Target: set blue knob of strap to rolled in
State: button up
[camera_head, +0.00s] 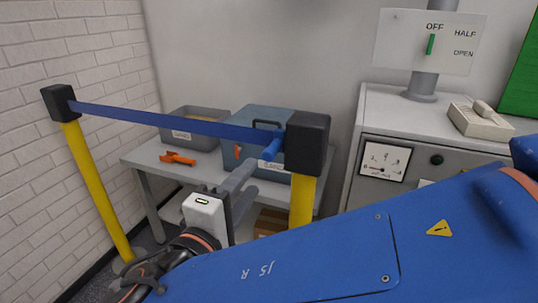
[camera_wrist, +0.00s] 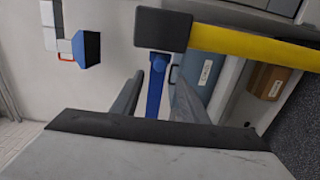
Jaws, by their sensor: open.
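A blue strap (camera_head: 180,122) is stretched between two yellow posts with black heads. It runs from the left black head (camera_head: 60,101) to the right black head (camera_head: 307,142). The blue knob (camera_head: 272,149) sits at the strap's right end, just left of the right head. My gripper (camera_head: 249,178) is open, with its grey fingers pointing up toward the knob from below and in front. In the wrist view, the knob (camera_wrist: 158,63) and strap show between the fingertips of my gripper (camera_wrist: 159,72), below the black head (camera_wrist: 162,29). I see no clear contact.
A grey table (camera_head: 150,158) behind the strap holds a grey bin (camera_head: 190,117), a blue box (camera_head: 258,118) and an orange tool (camera_head: 177,158). A grey cabinet (camera_head: 425,112) with a dial (camera_head: 385,160) stands right. The right yellow post (camera_head: 301,203) stands close beside my gripper.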

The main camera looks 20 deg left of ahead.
aim_at(267, 157)
jog(key=w, duration=0.7)
jog(key=w+d, duration=0.1)
jog(key=w, duration=0.3)
jog(key=shift+w, duration=0.15)
jog(key=shift+c, duration=0.2)
jog(key=shift+a, duration=0.1)
grip_shut()
